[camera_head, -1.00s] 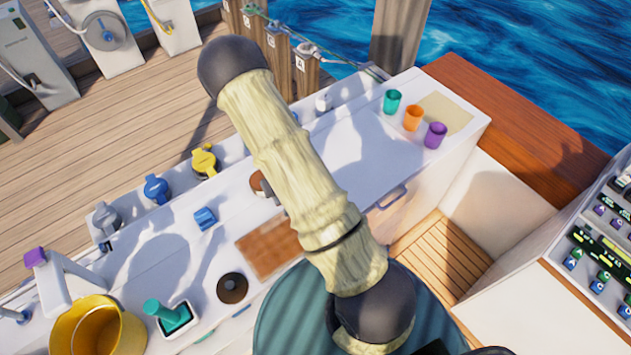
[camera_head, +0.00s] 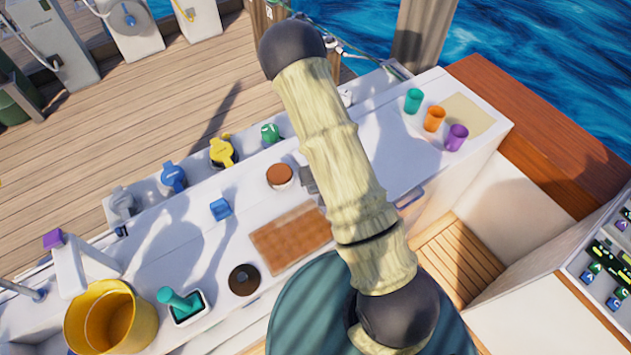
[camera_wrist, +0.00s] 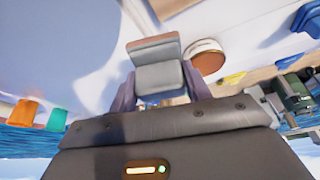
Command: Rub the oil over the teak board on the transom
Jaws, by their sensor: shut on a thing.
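A brown wooden board (camera_head: 290,238) lies flat on the white counter, left of my arm. My gripper (camera_wrist: 160,85) is shut on a grey block-like pad (camera_wrist: 157,64) in the wrist view. In the head view a bit of grey (camera_head: 308,180), probably the pad or a gripper part, shows beside my arm. My arm hides the rest of the gripper there. A round white pot with a brown top (camera_head: 280,175) stands just left of that grey bit. It also shows in the wrist view (camera_wrist: 206,58). The pad is apart from the board.
A blue block (camera_head: 220,208), a dark round disc (camera_head: 243,280), a teal-handled tool (camera_head: 182,303) and a yellow bucket (camera_head: 108,318) stand on the left. Teal (camera_head: 413,100), orange (camera_head: 434,118) and purple cups (camera_head: 456,137) stand at right. Coloured caps line the back edge.

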